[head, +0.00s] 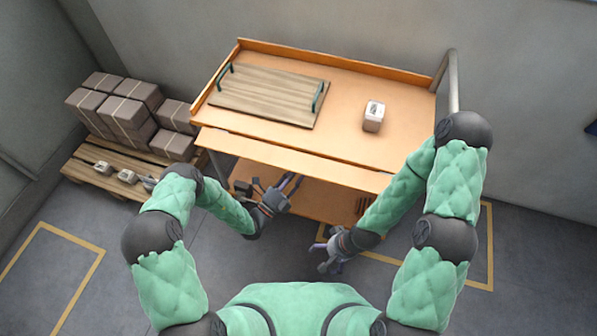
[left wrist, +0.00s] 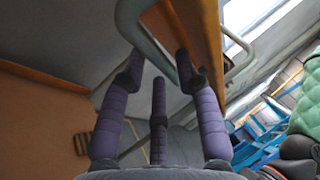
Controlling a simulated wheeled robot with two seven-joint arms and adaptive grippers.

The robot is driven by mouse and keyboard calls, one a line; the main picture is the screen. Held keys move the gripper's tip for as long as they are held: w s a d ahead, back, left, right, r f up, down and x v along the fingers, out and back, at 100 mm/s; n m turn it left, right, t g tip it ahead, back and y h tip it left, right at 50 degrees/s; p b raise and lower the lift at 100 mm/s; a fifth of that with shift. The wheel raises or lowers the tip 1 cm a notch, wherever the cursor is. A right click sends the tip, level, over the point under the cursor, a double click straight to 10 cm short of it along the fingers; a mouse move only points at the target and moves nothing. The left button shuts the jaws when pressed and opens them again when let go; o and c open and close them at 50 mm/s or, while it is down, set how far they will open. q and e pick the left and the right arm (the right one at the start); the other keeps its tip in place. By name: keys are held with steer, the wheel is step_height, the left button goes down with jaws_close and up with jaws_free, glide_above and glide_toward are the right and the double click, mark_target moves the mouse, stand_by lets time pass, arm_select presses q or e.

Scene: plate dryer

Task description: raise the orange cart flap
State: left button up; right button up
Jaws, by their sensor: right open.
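The orange cart (head: 345,85) stands against the wall. Its flap (head: 290,158) runs along the front edge of the top, beyond a seam, and sticks outward; its exact tilt is hard to tell. My left gripper (head: 291,184) is under the flap, near the middle of its front edge. In the left wrist view its purple fingers (left wrist: 158,75) are spread, with the orange flap (left wrist: 200,30) and a grey metal bracket (left wrist: 150,45) close to the tips. Touch cannot be told. My right gripper (head: 322,256) is open and empty, lower, in front of the cart.
A wooden tray (head: 265,95) with green handles and a small white-topped box (head: 373,116) rest on the cart top. The cart's lower shelf (head: 315,203) shows below the flap. A pallet (head: 110,178) with stacked boxes (head: 125,110) stands left. Floor in front is clear.

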arm_select(q)
steer(key=shift+x, duration=1)
jaws_close()
steer(key=shift+a, duration=0.1)
